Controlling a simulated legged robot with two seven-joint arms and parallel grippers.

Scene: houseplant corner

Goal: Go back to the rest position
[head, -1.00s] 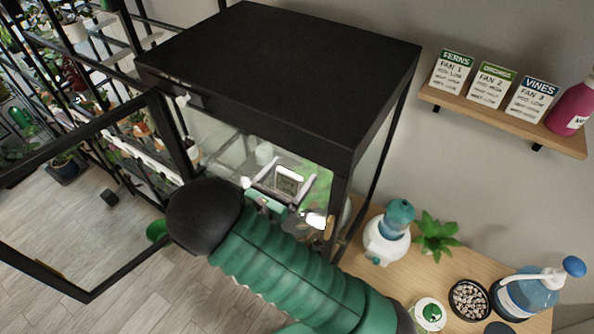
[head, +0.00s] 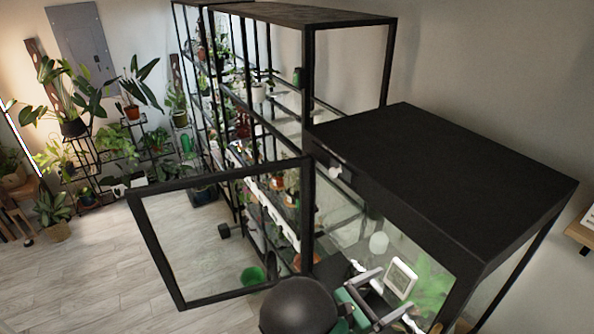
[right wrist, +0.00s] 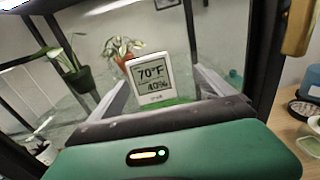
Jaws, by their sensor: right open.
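My right gripper (head: 372,297) is open, with its two pale fingers apart, at the open front of the black-framed glass cabinet (head: 440,185). A white digital thermometer-hygrometer (head: 401,279) stands inside, beyond the fingers. In the right wrist view, the fingers (right wrist: 162,92) frame this display (right wrist: 151,82), which reads 70°F and 40%. Nothing is seen held between them; whether they touch the display I cannot tell. My left gripper is not in view.
The cabinet's glass door (head: 222,240) stands swung open at left. A tall black plant shelf (head: 350,28) stands behind. Potted plants (right wrist: 77,72) are inside the cabinet. A green bowl (head: 253,276) sits low behind the door. The wooden floor (head: 90,270) at left is clear.

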